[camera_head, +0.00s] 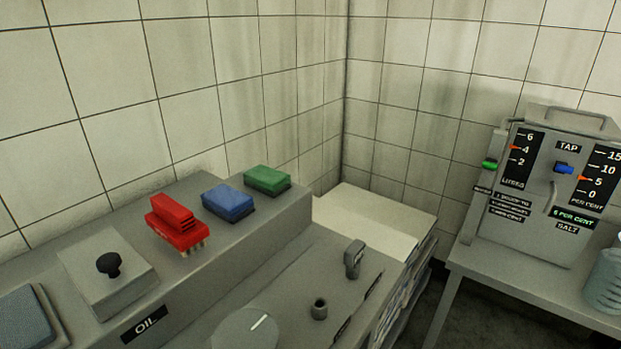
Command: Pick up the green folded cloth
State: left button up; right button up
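The green folded cloth (267,179) lies flat on the raised grey ledge against the left tiled wall, at the ledge's far end near the corner. A blue folded cloth (228,202) lies just nearer on the same ledge, a small gap apart. Neither of my grippers shows in the head view, so I cannot see where they are or how they stand.
A red brush-like block (177,222) with bristles sits nearer on the ledge. A box with a black knob (108,264) stands further left. A lever (353,258) and a dial (246,329) rise from the lower counter. A gauge machine (545,190) stands on the right table.

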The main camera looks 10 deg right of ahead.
aim_at(273, 184)
jog(key=l+u, duration=0.25)
jog(key=l, duration=2.15)
